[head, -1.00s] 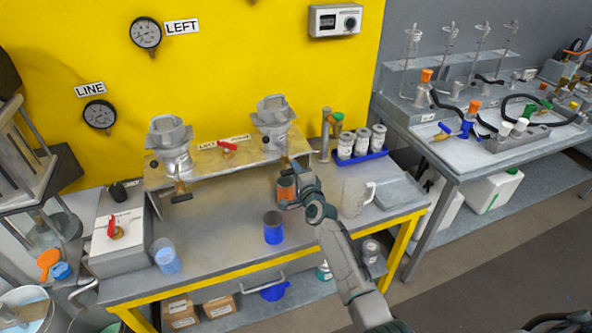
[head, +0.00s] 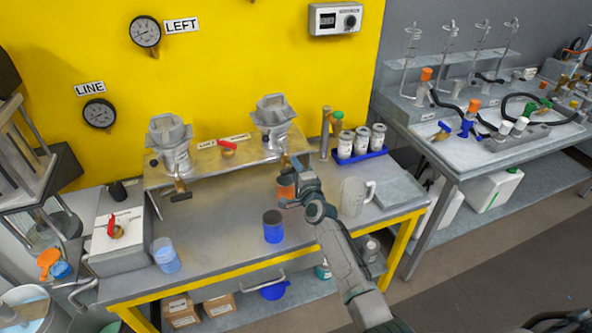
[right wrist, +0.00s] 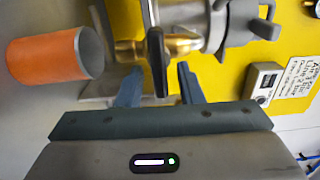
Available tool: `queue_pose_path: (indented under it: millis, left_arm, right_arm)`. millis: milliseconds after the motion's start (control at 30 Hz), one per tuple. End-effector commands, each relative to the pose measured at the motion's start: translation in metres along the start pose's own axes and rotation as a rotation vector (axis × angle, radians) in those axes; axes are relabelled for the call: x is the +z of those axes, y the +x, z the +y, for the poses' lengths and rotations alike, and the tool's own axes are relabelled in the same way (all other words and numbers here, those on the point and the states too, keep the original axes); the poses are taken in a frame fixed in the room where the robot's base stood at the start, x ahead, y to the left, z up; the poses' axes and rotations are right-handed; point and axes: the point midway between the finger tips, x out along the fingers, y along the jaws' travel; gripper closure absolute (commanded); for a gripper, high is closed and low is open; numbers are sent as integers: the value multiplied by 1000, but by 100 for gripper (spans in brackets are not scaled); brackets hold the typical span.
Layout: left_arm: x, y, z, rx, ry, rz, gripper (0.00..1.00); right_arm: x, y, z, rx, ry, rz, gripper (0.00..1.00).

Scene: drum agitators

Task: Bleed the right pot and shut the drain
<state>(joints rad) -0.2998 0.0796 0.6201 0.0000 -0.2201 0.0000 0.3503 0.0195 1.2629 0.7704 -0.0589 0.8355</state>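The right pot (head: 272,125) is a grey metal vessel on a brass-coloured raised plate. Its brass drain valve (right wrist: 185,46) carries a dark upright handle (right wrist: 157,60) in the right wrist view. My right gripper (right wrist: 159,86) is open, with one finger on each side of the handle's lower end; I cannot tell whether they touch it. In the head view my right gripper (head: 297,172) is in front of the right pot and hides most of its drain. An orange cup (head: 286,187) stands below; it also shows in the right wrist view (right wrist: 45,57). My left gripper is out of view.
The left pot (head: 170,145) has a similar drain. A red-handled valve (head: 228,149) sits between the pots.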

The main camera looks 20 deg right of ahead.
Motion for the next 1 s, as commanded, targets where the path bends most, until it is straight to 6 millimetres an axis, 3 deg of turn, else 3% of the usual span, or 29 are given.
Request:
queue_pose_path:
  millis: [233,500,700,1000]
  left_arm:
    - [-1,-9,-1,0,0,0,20]
    - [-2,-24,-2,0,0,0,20]
    - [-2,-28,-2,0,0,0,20]
    - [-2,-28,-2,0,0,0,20]
  right_arm:
    - [0,-18,-1,1,-1,0,66]
    - [0,-70,-1,2,-1,0,66]
    - [0,-98,0,1,-1,0,66]
    - [0,-108,0,0,0,0,66]
